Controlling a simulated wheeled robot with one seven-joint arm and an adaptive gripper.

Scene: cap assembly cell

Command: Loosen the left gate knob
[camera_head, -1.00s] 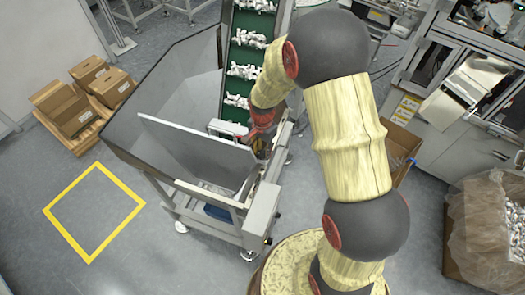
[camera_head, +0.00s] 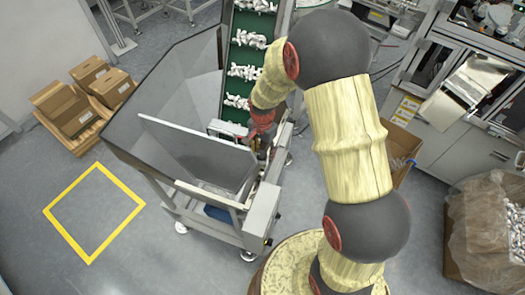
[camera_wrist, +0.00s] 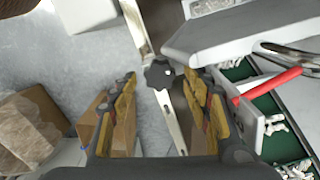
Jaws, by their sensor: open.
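The two fingers are spread apart with a clear gap, and nothing is held. I cannot tell whether a fingertip touches the knob. In the head view my gripper (camera_head: 256,143) is beside the hopper's gate plate (camera_head: 198,148), near the foot of the green conveyor; the knob is hidden there.
The green conveyor (camera_head: 232,112) carries white parts up behind my gripper. A red lever (camera_wrist: 272,85) lies close right of the right finger in the wrist view. The grey hopper (camera_head: 130,115) stands left. Cardboard boxes (camera_head: 75,112) stand farther left. A yellow-outlined floor square (camera_head: 67,234) is empty.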

